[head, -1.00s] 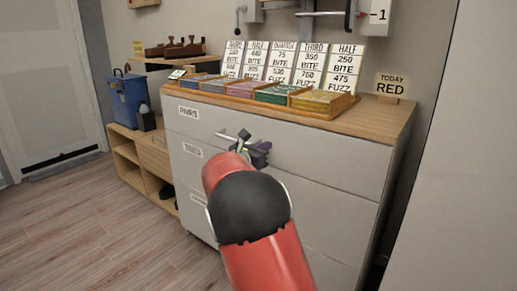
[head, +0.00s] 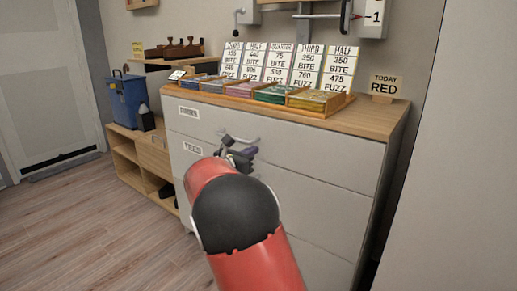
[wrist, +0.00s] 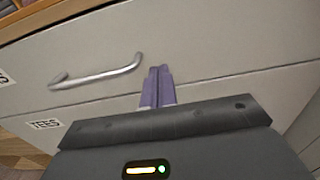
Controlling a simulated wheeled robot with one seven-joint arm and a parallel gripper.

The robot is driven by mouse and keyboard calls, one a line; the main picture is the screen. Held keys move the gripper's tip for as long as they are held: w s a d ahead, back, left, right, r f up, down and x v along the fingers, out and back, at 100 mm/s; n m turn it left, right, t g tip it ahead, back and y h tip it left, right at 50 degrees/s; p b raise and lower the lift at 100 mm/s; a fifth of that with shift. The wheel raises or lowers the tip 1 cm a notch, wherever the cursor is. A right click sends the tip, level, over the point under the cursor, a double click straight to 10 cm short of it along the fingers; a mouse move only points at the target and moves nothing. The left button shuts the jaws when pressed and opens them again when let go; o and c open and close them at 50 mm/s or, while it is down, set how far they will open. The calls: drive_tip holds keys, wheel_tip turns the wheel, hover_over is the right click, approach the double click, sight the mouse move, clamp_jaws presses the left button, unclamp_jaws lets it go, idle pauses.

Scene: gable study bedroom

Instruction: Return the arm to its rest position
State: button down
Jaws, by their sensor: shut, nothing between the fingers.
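My gripper (head: 246,153) is in front of the drawer cabinet (head: 325,160), at the end of my red arm. In the wrist view its two purple fingers (wrist: 158,82) are together with nothing between them. The silver handle (wrist: 97,75) of the top drawer is to the left of the fingers, apart from them in that view. In the head view the same handle (head: 236,138) shows just above the gripper. The drawers look closed. My arm hides part of the cabinet's lower front.
On the cabinet top stand a tray of coloured boxes (head: 275,95), price cards (head: 280,66) and a "TODAY RED" sign (head: 384,86). A low wooden shelf (head: 128,157) and a blue bin (head: 126,101) stand to the left. The wooden floor (head: 85,230) at the left is clear.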

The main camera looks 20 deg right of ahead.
drive_tip(key=v, duration=0.7)
drive_tip(key=s+d+f+m+g+y, duration=0.1)
drive_tip(key=s+d+m+g+y, duration=0.25)
drive_tip(key=s+m, duration=0.4)
drive_tip(key=s+d+f+m+g+y, duration=0.2)
drive_tip(key=s+d+m+y, duration=0.15)
drive_tip(key=s, duration=0.75)
drive_tip(key=s+a+f+m+y, duration=0.2)
drive_tip(key=s+a+m+y, duration=0.2)
drive_tip(key=s+m, duration=0.3)
drive_tip(key=s+a+f+m+t+y+p, duration=0.1)
drive_tip(key=s+a+m+y, duration=0.3)
drive_tip(key=s, duration=0.8)
drive_tip(key=a+m, duration=0.2)
drive_tip(key=shift+f+m+p, duration=0.3)
drive_tip(key=shift+f+m, duration=0.1)
drive_tip(key=shift+w+a, duration=0.1)
drive_tip(key=shift+a, duration=0.05)
